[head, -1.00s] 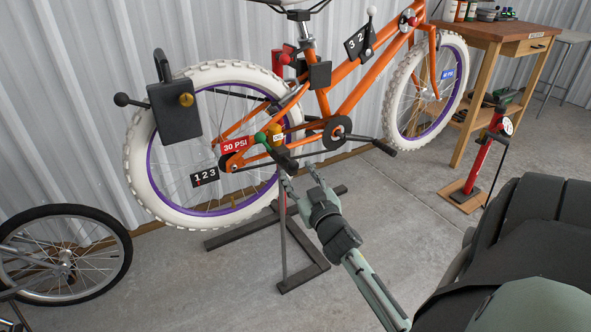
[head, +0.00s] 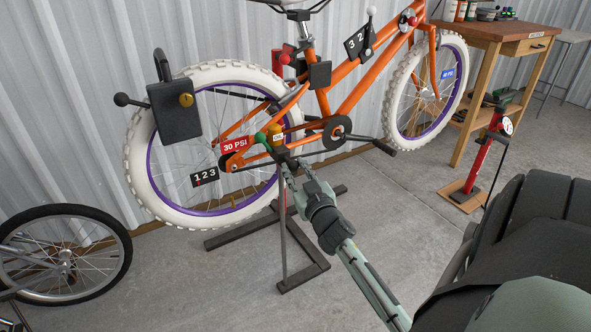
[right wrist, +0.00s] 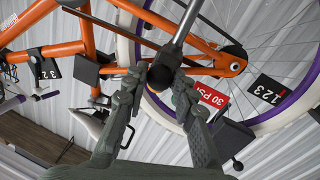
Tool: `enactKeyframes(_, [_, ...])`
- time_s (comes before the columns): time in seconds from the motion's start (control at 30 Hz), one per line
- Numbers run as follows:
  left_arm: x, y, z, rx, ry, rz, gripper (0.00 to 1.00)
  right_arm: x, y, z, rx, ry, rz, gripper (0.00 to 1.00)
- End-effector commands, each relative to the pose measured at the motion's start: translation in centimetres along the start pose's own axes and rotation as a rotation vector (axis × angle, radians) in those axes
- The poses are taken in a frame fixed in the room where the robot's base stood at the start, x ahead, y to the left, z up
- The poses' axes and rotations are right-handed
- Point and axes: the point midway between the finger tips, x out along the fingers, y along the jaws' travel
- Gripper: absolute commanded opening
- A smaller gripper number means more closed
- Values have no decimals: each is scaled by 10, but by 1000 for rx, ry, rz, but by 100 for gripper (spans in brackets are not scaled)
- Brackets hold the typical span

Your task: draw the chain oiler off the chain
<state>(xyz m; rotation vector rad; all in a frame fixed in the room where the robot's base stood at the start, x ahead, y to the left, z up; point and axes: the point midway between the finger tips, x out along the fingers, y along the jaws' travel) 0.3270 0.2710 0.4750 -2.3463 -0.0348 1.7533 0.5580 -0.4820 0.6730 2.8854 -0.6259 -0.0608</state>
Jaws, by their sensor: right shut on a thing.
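The chain oiler (head: 282,153) sits at the chain, below the orange frame's rear stay. The chain (head: 253,163) is partly hidden behind the oiler. My left gripper is not in view.
The orange bicycle (head: 345,98) is held on a dark floor stand (head: 298,277). Close to the oiler are a green knob (head: 261,137), a red "30 PSI" tag (head: 234,145) and the crank (head: 338,132). A red pump (head: 484,150) stands at right.

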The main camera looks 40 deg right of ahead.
Motion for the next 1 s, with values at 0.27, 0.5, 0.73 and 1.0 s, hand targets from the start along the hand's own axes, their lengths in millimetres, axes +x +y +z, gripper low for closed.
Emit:
enactKeyframes(0.27, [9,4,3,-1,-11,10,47,-15,2,0,3,-4,-2,0])
enactKeyframes(0.5, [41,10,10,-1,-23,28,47,-51,10,1,1,-3,0,0])
enactKeyframes(0.73, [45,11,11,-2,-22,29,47,-54,10,3,1,-1,-1,0])
enactKeyframes(1.0, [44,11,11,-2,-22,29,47,-54,10,3,0,-1,-1,47])
